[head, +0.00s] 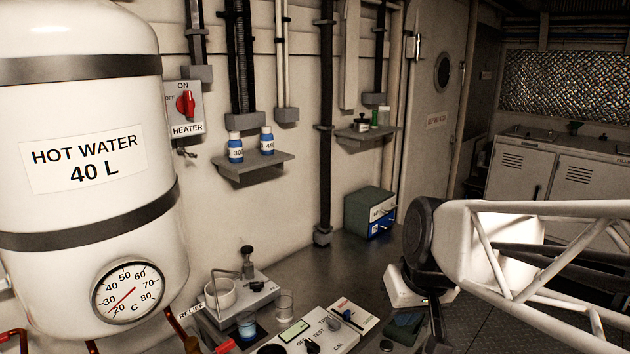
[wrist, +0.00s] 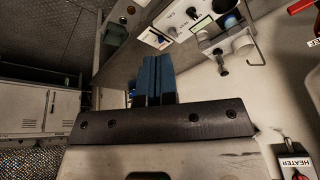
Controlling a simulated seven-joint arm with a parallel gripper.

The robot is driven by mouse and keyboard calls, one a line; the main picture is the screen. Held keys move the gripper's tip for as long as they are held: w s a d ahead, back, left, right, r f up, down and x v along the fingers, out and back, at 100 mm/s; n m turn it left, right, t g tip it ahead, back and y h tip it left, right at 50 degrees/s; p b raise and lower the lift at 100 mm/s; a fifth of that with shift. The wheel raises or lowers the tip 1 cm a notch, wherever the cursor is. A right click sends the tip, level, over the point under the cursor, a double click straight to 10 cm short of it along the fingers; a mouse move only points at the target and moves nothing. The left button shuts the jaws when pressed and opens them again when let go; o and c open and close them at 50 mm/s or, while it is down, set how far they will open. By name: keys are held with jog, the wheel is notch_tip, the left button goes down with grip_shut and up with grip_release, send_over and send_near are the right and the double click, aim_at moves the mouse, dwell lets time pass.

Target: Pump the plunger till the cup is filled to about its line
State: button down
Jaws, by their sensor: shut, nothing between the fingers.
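The plunger (head: 247,257) has a dark knob on a short stem and stands up from a light pump block on the bench. A bent metal spout rises beside it. A clear cup (head: 284,304) stands to the right of the pump; I cannot make out its line or its level. A small vessel with blue liquid (head: 246,325) sits in front of the pump. My gripper (wrist: 153,60) has blue fingers, shut together and empty, well apart from the plunger. The plunger (wrist: 222,69) also shows at the upper right of the wrist view.
A white round holder (head: 220,293) sits left of the plunger. A meter panel with knobs (head: 310,333) lies at the front of the bench. The hot water tank (head: 85,190) stands at left. A green box (head: 368,212) sits at the back; the bench before it is clear.

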jog(key=s+d+f+m+h, duration=0.1)
jog(key=s+d, duration=0.3)
jog(key=s, duration=0.5)
jog(key=shift+s+f+m+g+h, duration=0.3)
jog(key=shift+f+m, duration=0.2)
jog(key=shift+f, duration=0.25)
jog(key=shift+w, duration=0.15)
jog(key=w+a+r+n+t+y, duration=0.1)
jog(key=w+a+n, duration=0.1)
jog(key=w+a, duration=0.5)
jog(key=w+a+r+n+y, duration=0.2)
jog(key=w, duration=1)
jog(key=w+a+r+n+t+y, duration=0.1)
jog(key=w+a, duration=0.4)
jog(key=w, duration=0.4)
jog(key=w+a+f+n+t+y, duration=0.1)
jog(key=w+a+f, duration=0.3)
jog(key=w+a, duration=0.6)
jog(key=w+a+f+n+t+y, duration=0.1)
jog(key=w+a+f+n, duration=0.2)
jog(key=w+a, duration=0.7)
jog(key=w+f, duration=0.1)
jog(key=w, duration=0.3)
jog(key=shift+f+y, duration=0.25)
jog(key=shift+y, duration=0.15)
jog(key=shift+f, duration=0.1)
